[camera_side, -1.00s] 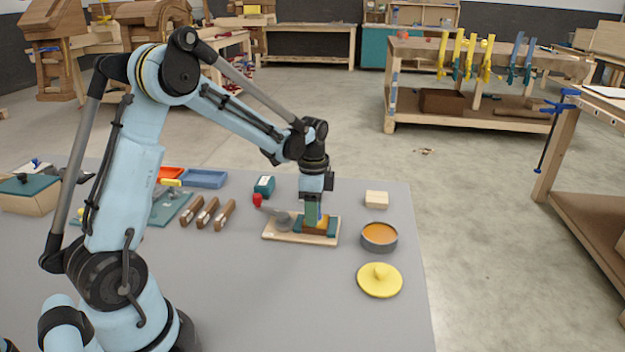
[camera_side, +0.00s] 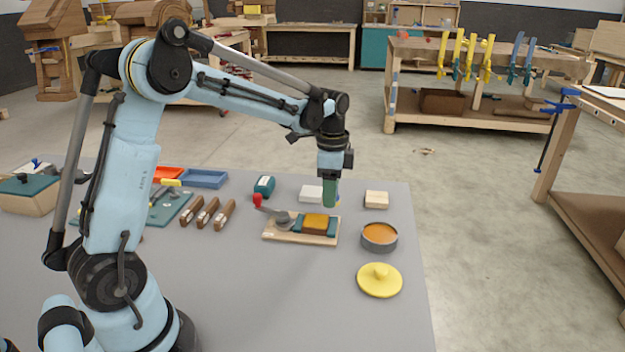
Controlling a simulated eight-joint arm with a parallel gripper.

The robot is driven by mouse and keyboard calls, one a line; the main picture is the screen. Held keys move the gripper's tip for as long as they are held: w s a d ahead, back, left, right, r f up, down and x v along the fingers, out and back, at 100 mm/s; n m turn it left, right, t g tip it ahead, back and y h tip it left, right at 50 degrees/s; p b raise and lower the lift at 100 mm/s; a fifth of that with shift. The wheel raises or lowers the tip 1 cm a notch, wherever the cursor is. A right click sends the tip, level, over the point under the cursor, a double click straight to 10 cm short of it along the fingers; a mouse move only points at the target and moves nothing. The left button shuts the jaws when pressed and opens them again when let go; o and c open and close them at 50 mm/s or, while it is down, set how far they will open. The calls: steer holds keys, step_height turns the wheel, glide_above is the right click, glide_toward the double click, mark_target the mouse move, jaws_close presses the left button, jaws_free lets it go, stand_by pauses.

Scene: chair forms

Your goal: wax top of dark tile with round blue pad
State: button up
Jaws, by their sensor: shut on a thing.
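The tile (camera_side: 316,223) lies on a wooden board (camera_side: 272,234), between dark teal holders, with a red-handled clamp (camera_side: 270,211) at its left. Its top looks orange-brown and its front edge darker. My gripper (camera_side: 330,196) is above and behind the tile, clear of it, with green fingers pointing down. It is shut on the round blue pad (camera_side: 337,200), of which only a little blue shows beside the fingers. The rest of the pad is hidden. An open tin (camera_side: 379,246) of orange wax stands to the right of the board.
A yellow lid (camera_side: 380,281) lies in front of the tin. A beige block (camera_side: 376,199), a white block (camera_side: 310,194) and a teal box (camera_side: 264,186) stand behind. Several wooden-handled tools (camera_side: 207,212) lie at the left. The grey tabletop's front is clear.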

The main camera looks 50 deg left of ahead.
steer(key=shift+r, duration=1.15)
